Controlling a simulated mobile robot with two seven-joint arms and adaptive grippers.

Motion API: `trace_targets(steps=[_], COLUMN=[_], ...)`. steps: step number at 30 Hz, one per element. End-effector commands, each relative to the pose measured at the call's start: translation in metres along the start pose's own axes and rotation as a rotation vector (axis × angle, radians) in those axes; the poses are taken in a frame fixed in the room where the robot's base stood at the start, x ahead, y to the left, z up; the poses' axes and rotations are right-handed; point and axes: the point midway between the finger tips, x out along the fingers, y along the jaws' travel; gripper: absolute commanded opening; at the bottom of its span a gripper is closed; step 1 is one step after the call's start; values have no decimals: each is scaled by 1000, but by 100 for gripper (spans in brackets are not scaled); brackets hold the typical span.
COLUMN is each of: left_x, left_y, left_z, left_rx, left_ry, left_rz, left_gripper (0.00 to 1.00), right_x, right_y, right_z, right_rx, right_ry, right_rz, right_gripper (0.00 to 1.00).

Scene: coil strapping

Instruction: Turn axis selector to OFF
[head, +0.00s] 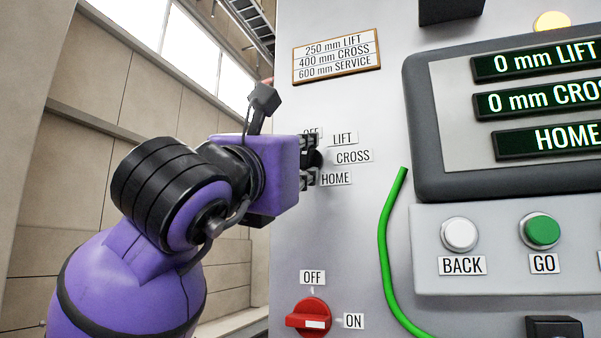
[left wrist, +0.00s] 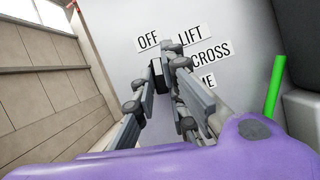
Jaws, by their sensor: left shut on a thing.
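The axis selector (head: 316,158) is a small black knob on the grey panel, ringed by OFF, LIFT, CROSS and HOME labels. My left gripper (head: 309,160) reaches it from the left and is shut on it. The gripper hides part of the knob and of the OFF label in the head view. In the left wrist view the selector (left wrist: 160,76) sits between the fingertips (left wrist: 160,80), below the OFF (left wrist: 148,38) and LIFT (left wrist: 190,35) labels. I cannot tell for sure which label it points to. My right gripper is not in view.
A red OFF/ON switch (head: 309,318) is below. A green strip (head: 384,235) runs down the panel. To the right are a display (head: 545,137) reading 0 mm LIFT and HOME, and BACK (head: 460,235) and GO (head: 541,230) buttons. A sign (head: 337,59) hangs above.

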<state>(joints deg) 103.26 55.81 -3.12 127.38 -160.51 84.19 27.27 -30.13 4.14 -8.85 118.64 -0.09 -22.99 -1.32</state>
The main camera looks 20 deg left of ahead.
Motion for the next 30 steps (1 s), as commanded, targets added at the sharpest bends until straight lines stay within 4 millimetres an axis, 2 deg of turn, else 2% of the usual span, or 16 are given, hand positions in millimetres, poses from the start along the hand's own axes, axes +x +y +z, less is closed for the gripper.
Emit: trace_targets(steps=[1,7,28,29,30], left_x=[0,0,0,0,0], left_y=[-1,-1,-1,-1,-1], left_z=[-3,-2,0,0,0], left_rx=[-29,-119,-181,-181,-181], left_ry=[-1,-1,1,1,1], left_rz=[12,50,74,74,74], left_gripper=[0,0,0,16,21], right_x=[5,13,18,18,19], right_y=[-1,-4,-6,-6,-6], right_z=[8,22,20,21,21], right_rx=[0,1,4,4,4], right_ry=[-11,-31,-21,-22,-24], right_rz=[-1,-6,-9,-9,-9], right_gripper=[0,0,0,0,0])
